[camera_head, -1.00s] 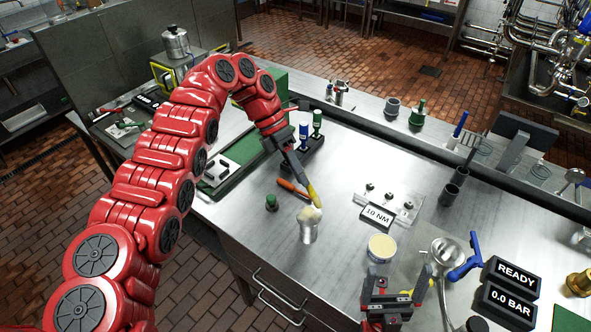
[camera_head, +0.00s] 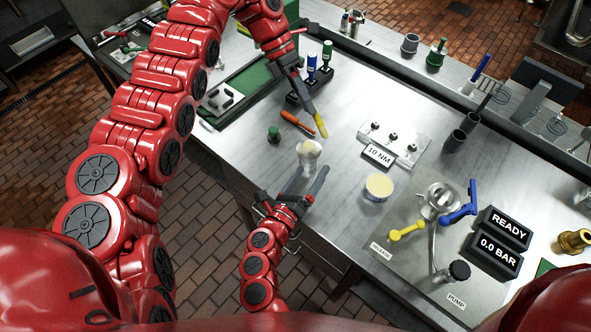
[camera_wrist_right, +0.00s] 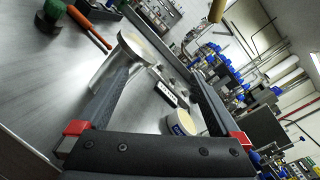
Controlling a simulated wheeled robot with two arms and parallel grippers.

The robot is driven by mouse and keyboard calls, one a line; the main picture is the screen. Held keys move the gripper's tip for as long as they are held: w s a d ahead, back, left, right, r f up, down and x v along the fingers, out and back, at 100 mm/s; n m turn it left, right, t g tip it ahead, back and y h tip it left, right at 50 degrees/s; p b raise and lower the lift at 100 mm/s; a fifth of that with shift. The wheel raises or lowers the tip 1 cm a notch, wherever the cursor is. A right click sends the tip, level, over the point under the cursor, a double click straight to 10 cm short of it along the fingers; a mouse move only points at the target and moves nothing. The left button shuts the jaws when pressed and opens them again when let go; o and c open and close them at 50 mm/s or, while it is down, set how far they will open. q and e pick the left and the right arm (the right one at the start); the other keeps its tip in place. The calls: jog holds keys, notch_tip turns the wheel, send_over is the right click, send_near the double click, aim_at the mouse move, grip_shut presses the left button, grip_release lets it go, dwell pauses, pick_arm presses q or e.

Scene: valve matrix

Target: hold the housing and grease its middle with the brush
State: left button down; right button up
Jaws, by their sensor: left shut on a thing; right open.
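The housing (camera_head: 309,154) is a shiny metal cup-like part with a pale top, standing upright on the bench; it also shows in the right wrist view (camera_wrist_right: 130,55). My right gripper (camera_head: 304,182) is open, low at the near bench edge. Its fingers point at the housing, which shows between them in the wrist view; contact is unclear.
A tub of pale grease (camera_head: 379,186) stands right of the housing. An orange-handled tool (camera_head: 297,123) and a green-capped part (camera_head: 273,134) lie to the left. A 10 NM plate (camera_head: 379,155) stands behind the tub. The pump panel (camera_head: 405,267) is at right.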

aim_at(311, 153)
jog(key=w+f+m+g, duration=0.1)
jog(key=w+m, duration=0.1)
jog(key=w, duration=0.1)
jog(key=w+f+m+g+y, duration=0.1)
jog(key=w+f+m, duration=0.1)
jog(key=w+m, duration=0.1)
jog(key=w+f+m+g+y, duration=0.1)
jog(key=w+m, duration=0.1)
jog(key=w, duration=0.2)
jog(key=shift+d+f+m+g, duration=0.1)
jog(key=shift+f+m+g, duration=0.05)
jog(key=shift+m+g, duration=0.15)
jog(key=shift+x, duration=0.75)
jog(key=shift+f, duration=0.15)
jog(key=shift+c, duration=0.3)
grip_shut()
